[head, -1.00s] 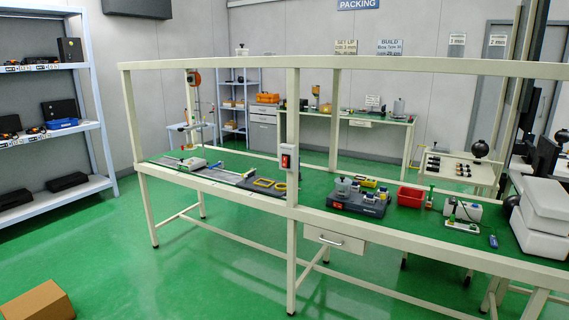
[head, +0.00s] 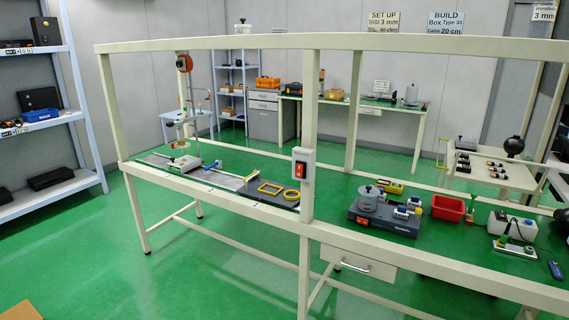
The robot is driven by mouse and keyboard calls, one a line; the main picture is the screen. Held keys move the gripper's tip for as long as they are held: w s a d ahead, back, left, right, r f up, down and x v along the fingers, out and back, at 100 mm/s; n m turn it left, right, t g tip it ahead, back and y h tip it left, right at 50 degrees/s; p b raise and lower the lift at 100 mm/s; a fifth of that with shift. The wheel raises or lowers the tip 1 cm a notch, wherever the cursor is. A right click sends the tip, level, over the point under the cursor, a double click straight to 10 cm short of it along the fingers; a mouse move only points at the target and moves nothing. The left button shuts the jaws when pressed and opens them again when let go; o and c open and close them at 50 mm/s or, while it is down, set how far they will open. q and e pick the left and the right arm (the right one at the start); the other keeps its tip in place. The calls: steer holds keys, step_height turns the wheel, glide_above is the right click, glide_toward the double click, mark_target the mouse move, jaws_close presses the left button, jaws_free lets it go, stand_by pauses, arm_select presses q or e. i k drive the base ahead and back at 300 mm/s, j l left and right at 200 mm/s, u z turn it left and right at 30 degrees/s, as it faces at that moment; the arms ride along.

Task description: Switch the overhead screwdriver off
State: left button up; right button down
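A grey switch box with a red rocker switch (head: 302,170) is fixed to the front middle post of the long workbench. I cannot tell the rocker's position at this size. An orange-red round reel (head: 184,62) hangs from the bench's top beam at the left. Below it, thin tool parts and a stand (head: 187,125) rise over the left end of the bench; I cannot clearly pick out the screwdriver among them. Neither of my grippers is in view.
The workbench frame (head: 230,206) crosses the view, with a drawer (head: 356,263) under its right half. A dark fixture (head: 383,215), a red bin (head: 448,208) and a soldering stand (head: 513,226) stand on it. Shelves (head: 38,125) are at left.

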mark_target(300, 168)
steer(key=i+j, duration=0.15)
steer(key=i, duration=0.45)
steer(key=i+j, duration=0.15)
steer(key=i, duration=0.45)
steer(key=u, duration=0.05)
